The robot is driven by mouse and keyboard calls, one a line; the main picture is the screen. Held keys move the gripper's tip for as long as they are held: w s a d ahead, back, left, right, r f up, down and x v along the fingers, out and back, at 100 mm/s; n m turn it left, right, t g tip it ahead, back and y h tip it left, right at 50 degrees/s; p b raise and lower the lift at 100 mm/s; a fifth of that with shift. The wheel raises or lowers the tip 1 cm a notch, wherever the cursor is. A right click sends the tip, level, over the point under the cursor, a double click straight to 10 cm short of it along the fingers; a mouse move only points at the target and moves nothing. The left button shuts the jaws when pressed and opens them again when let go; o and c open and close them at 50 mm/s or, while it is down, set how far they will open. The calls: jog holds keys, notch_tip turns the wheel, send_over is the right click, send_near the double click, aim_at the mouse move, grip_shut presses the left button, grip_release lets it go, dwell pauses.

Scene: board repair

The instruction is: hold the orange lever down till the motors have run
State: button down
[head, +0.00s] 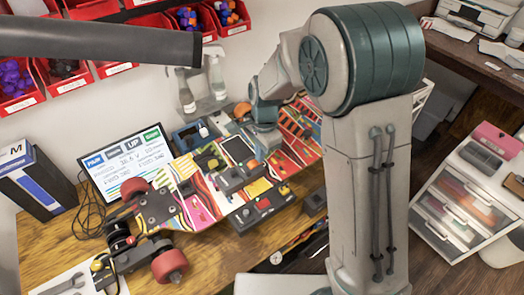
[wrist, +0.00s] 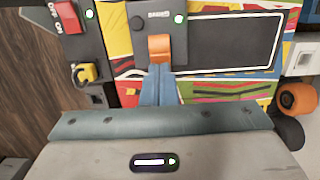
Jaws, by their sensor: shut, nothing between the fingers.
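The orange lever (wrist: 160,47) stands out from a dark control box (wrist: 180,50) in the wrist view. A green light glows on that box. My gripper (wrist: 159,72) is shut and empty, its blue-grey fingertips right at the lever's near end. I cannot tell whether they press it or how far down it is. In the head view my gripper (head: 264,150) points down over the skateboard deck (head: 200,203), just above the lever (head: 253,165). The screen (head: 125,160) behind the board shows PAIR at left and UP, with blue and green tiles; its small text is unreadable.
A dark box with a red switch (wrist: 68,16) and a yellow knob (wrist: 85,73) sits beside the lever. The board's red wheels (head: 169,265) are at front left. Spray bottles (head: 216,75) and red bins (head: 225,15) stand behind. A drawer case (head: 450,200) is at right.

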jog(key=shift+s+a+r, duration=0.15)
jog(key=shift+s+a, duration=0.1)
jog(key=shift+a, duration=0.1)
jog(key=shift+r, duration=0.1)
jog(key=shift+w+d+r+p, duration=0.1)
jog(key=shift+r+p, duration=0.45)
jog(key=shift+p, duration=0.05)
notch_tip(320, 180, up, 13)
jog(key=shift+w+d+f+p, duration=0.15)
jog(key=shift+w+d+p, duration=0.2)
jog(key=shift+d, duration=0.1)
